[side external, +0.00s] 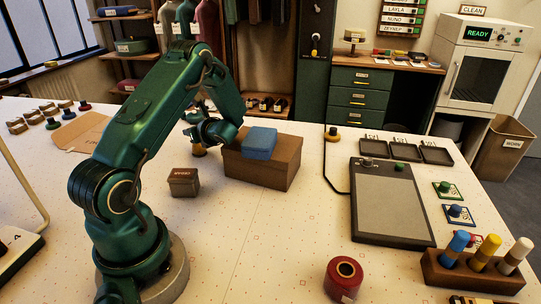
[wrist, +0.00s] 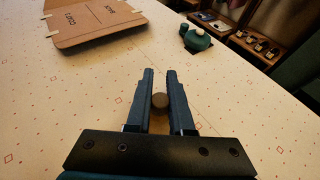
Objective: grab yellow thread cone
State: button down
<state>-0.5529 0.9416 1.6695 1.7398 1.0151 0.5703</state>
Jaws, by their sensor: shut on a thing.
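My gripper (wrist: 159,74) points away in the wrist view, its two dark fingers close on either side of a small brown round-ended thing (wrist: 160,100). A yellow peg-like piece (side external: 487,252) stands in a wooden block at the right, between a blue and a cream one. A small yellow spool-like thing (side external: 332,134) stands at the back.
A brown box (side external: 262,168) with a blue block (side external: 260,142) on top stands right beside my gripper. A smaller brown box (side external: 184,183) is in front. A red spool (side external: 343,279), a grey-topped board (side external: 392,205) and black trays (side external: 405,151) lie right. The front middle is clear.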

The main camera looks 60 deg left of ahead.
jog(key=shift+r, duration=0.5)
jog(key=s+r, duration=1)
jog(key=s, duration=0.1)
jog(key=shift+s, duration=0.35)
jog(key=shift+r, duration=0.1)
